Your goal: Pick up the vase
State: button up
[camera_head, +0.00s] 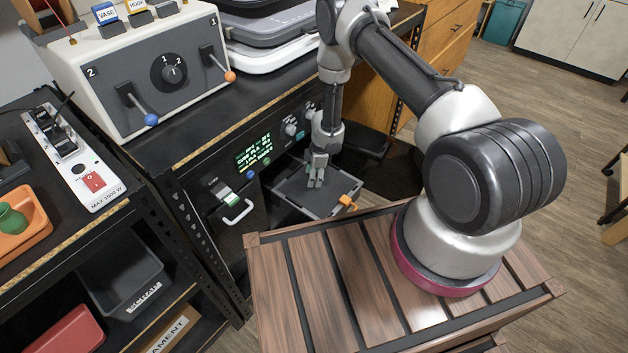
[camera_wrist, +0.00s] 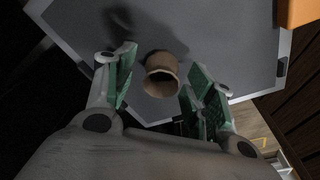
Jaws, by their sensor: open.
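In the wrist view a small tan, hollow, round object (camera_wrist: 161,82), which looks like the vase, stands on a grey plate (camera_wrist: 225,60). Its open rim faces the camera. My gripper (camera_head: 317,176) is open, with its green-padded fingers on either side of the object and a visible gap to each. In the head view my gripper is low over the grey pulled-out tray (camera_head: 290,189) at the front of the black machine, and the tan object cannot be made out there.
An orange clip (camera_head: 347,203) sits at the tray's front edge. A white handle (camera_head: 238,212) sticks out left of the tray. A control box (camera_head: 140,75) with levers and a "VASE" label stands above. A green pot (camera_head: 11,219) sits in an orange holder at far left.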

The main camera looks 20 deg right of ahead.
jog(key=c, duration=0.8)
jog(key=shift+r, duration=0.1)
